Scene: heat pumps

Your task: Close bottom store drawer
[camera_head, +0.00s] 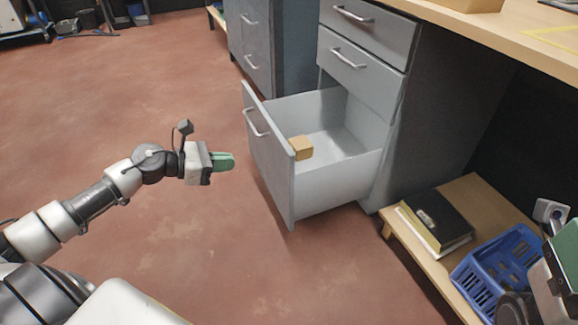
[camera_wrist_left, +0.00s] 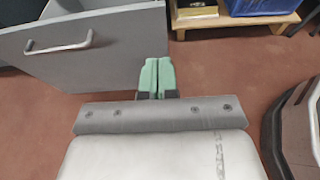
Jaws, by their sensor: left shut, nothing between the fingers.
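The bottom drawer (camera_head: 270,160) of the grey cabinet is pulled out, with its front panel and silver handle facing left. A small tan block (camera_head: 301,148) lies inside it, near the front. My left gripper (camera_head: 232,162) has green fingers that are shut and empty, a little left of the drawer front. In the left wrist view the green fingertips (camera_wrist_left: 157,62) are beside the right edge of the drawer front (camera_wrist_left: 90,48); I cannot tell if they touch. Part of my right arm shows at the right edge of the head view, but its fingertips are not clearly visible.
Two upper drawers (camera_head: 362,70) are shut. A low wooden shelf (camera_head: 480,195) at the right holds dark and yellow books (camera_head: 436,222) and a blue basket (camera_head: 497,268). Another grey cabinet (camera_head: 290,40) stands behind.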

